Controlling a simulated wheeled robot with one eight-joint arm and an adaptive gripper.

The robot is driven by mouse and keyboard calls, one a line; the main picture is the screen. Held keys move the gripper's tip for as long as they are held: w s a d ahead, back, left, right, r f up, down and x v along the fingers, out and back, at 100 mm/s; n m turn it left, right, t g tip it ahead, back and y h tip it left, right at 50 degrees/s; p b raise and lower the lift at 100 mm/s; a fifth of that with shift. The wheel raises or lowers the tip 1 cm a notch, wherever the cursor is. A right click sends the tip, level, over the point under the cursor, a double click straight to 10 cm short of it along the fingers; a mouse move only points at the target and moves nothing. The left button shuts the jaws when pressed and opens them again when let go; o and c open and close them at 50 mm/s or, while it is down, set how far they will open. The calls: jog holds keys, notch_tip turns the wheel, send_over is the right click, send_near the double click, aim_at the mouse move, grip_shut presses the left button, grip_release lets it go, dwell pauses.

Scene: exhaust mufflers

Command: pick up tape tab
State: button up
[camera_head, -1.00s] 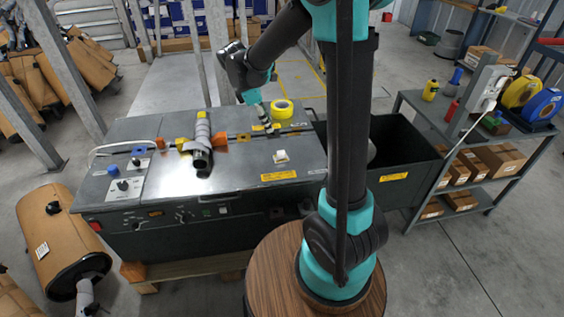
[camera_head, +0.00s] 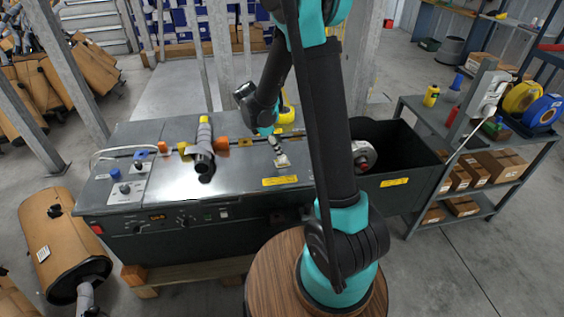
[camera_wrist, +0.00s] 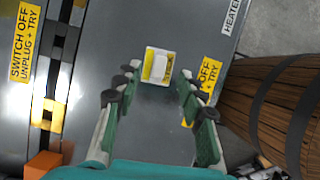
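The tape tab is a small white piece with a yellow edge (camera_wrist: 159,66), lying flat on the grey machine top (camera_wrist: 120,110). In the head view the tab (camera_head: 283,161) is at the right part of the top. My gripper (camera_wrist: 157,76) is open, its two fingers left and right of the tab, with a gap on both sides. In the head view my gripper (camera_head: 276,143) is just above and behind the tab, partly covering its far side. I cannot tell its exact height.
A dark open bin (camera_head: 405,160) is right of the machine. A wooden barrel (camera_wrist: 275,100) is at right in the wrist view.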

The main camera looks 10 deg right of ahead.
aim_at(282, 160)
jog(key=shift+x, duration=2.65)
jog(key=shift+a, duration=0.15)
jog(key=shift+c, duration=0.3)
jog(key=c, duration=0.8)
